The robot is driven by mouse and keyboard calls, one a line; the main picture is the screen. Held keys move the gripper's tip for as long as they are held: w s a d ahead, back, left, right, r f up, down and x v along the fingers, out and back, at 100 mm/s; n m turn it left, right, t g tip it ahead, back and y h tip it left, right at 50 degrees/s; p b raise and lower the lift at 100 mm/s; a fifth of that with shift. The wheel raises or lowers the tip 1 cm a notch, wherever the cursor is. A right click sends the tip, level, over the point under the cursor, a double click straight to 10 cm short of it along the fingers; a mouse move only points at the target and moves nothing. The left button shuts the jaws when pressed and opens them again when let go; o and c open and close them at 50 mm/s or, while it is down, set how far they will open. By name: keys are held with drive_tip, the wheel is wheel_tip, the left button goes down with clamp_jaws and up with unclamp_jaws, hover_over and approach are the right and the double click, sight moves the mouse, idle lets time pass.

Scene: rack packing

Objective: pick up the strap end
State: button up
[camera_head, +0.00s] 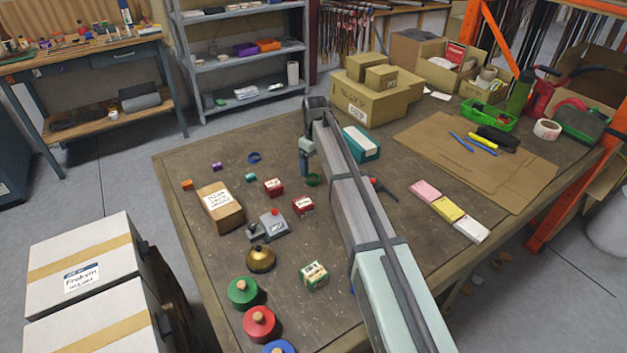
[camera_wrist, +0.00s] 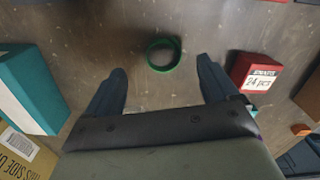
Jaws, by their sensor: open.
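A small green loop of band (camera_wrist: 163,54) lies on the table in the wrist view, just beyond and between my fingertips; the head view also shows it (camera_head: 314,180). I cannot tell whether this loop is the strap end, and no other strap end is clear. My gripper (camera_wrist: 162,74) is open and empty, with its two dark fingers spread apart. In the head view my gripper (camera_head: 306,166) points down over the middle of the table, beside the green loop. My arm hides part of the table behind it.
A red labelled box (camera_wrist: 252,72) lies close to the right finger in the wrist view. A teal box (camera_wrist: 32,88) stands left. A brown carton (camera_head: 220,207) and a grey device (camera_head: 268,226) stand on the table. A blue ring (camera_head: 254,157) lies farther back.

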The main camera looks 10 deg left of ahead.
sight(314, 181)
drive_tip(key=f, duration=0.5)
drive_tip(key=shift+a, duration=0.2)
drive_tip(key=shift+r, duration=0.1)
drive_tip(key=c, duration=1.1)
